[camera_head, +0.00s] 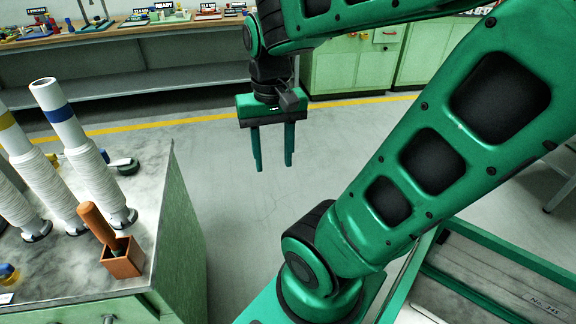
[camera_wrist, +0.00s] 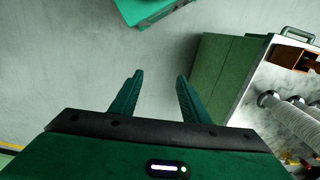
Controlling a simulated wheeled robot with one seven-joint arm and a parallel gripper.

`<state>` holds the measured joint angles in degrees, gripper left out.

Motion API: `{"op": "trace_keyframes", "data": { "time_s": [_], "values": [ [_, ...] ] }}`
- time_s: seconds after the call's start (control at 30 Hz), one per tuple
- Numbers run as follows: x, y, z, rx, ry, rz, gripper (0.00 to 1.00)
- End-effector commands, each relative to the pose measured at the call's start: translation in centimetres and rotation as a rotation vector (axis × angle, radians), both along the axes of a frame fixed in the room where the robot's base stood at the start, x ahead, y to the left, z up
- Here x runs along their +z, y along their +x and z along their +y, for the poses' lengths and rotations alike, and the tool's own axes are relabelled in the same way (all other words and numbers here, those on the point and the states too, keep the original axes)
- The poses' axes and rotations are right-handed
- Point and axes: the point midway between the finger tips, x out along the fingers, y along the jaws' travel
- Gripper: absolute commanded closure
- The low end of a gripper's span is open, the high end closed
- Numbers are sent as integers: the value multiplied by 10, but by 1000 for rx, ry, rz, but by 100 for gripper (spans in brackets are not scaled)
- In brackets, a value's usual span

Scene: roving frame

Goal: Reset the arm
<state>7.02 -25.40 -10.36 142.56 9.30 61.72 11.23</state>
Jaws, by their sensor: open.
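My gripper (camera_head: 273,165) hangs from my green arm in the upper middle of the head view. Its two fingers point down and stand apart, with nothing between them. It is over bare grey floor, to the right of a bench and apart from it. In the wrist view my gripper (camera_wrist: 158,78) is also open and empty, with the floor beyond its fingertips. My forearm and upper arm fill much of the right of the head view.
A green bench (camera_head: 187,222) with a grey top stands at the left. It bears white spools (camera_head: 92,180) and a brown box (camera_head: 122,260) with a wooden handle. A long workbench (camera_head: 150,30) and green cabinets (camera_head: 345,66) line the back. Floor between is clear.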

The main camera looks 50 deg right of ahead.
Motion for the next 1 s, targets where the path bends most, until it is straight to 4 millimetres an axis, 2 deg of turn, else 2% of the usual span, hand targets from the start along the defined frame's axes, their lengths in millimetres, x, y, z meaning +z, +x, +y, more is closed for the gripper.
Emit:
{"op": "trace_keyframes", "data": {
  "time_s": [0.03,0.1,0.23,0.73,0.8,1.0],
  "values": [
    [-6,-16,-7,9,4,-2,58],
    [-12,-31,-13,35,8,-2,58],
    [-18,-44,-16,64,12,-1,58],
    [-18,-45,-16,70,12,-1,58],
    [-23,-33,-16,70,13,13,58],
    [-23,-32,-16,70,13,14,58]
  ]
}}
